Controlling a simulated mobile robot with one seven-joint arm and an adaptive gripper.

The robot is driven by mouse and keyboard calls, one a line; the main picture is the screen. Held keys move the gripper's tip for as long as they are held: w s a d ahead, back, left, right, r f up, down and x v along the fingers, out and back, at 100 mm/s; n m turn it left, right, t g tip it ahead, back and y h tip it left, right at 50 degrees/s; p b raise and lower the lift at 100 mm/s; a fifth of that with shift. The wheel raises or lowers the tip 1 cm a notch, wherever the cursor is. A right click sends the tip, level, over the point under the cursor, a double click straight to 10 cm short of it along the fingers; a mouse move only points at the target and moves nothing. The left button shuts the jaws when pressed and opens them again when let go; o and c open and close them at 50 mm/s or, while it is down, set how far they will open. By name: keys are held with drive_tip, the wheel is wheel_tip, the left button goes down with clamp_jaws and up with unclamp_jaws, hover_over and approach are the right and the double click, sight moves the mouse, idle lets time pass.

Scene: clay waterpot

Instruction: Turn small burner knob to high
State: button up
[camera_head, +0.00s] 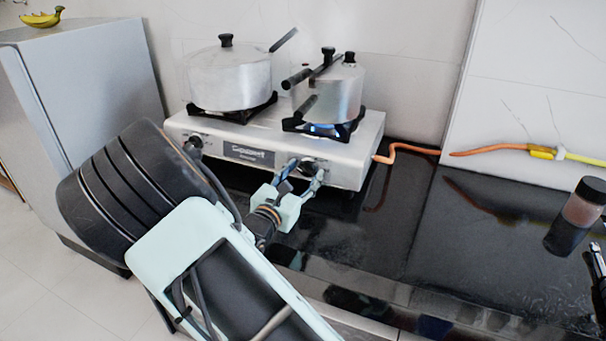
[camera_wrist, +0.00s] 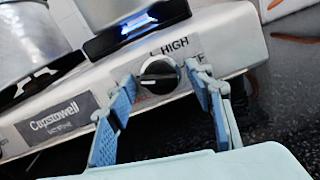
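The small burner knob (camera_wrist: 158,74) is round and dark with a silver face, below a "HIGH" label on the stove front. Its pointer bar lies roughly sideways in the wrist view. In the head view this right-hand knob (camera_head: 309,168) is partly hidden by my fingers. My gripper (camera_head: 301,174) is open at the stove front, with one finger on each side of the knob. In the wrist view, small gaps show between the fingers and the knob. A blue flame (camera_head: 322,128) burns under the smaller pot (camera_head: 335,98).
The silver stove (camera_head: 345,155) stands on a black counter (camera_head: 400,215). A large pot (camera_head: 230,82) sits on the left burner, and the left knob (camera_head: 194,144) is near my arm. An orange hose (camera_head: 405,149) leaves the stove's right side. A dark-capped jar (camera_head: 584,205) stands far right.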

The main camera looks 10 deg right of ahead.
drive_tip(key=c, duration=1.1)
drive_tip(key=shift+c, duration=0.2)
drive_tip(key=shift+m, duration=0.3)
drive_tip(key=m+b, duration=0.2)
drive_tip(key=m, duration=0.1)
drive_tip(key=shift+f+m+g+h, duration=0.15)
drive_tip(key=shift+m+g+h, duration=0.15)
drive_tip(key=shift+m+g, duration=0.1)
drive_tip(key=m+b, duration=0.3)
drive_tip(key=m, duration=0.1)
drive_tip(key=shift+a+g, duration=0.1)
drive_tip(key=shift+g, duration=0.3)
drive_tip(key=m+g+b, duration=0.1)
drive_tip(key=m+b, duration=0.2)
drive_tip(key=m, duration=0.1)
drive_tip(key=shift+w, duration=0.1)
drive_tip(key=shift+a+r+m+g+b, duration=0.1)
drive_tip(key=shift+r+m+g+b, duration=0.1)
drive_tip(key=shift+m+b, duration=0.6)
drive_tip(key=shift+r+m+g+b, duration=0.1)
drive_tip(key=shift+m+g+b, duration=0.1)
drive_tip(key=shift+m+b, duration=0.55)
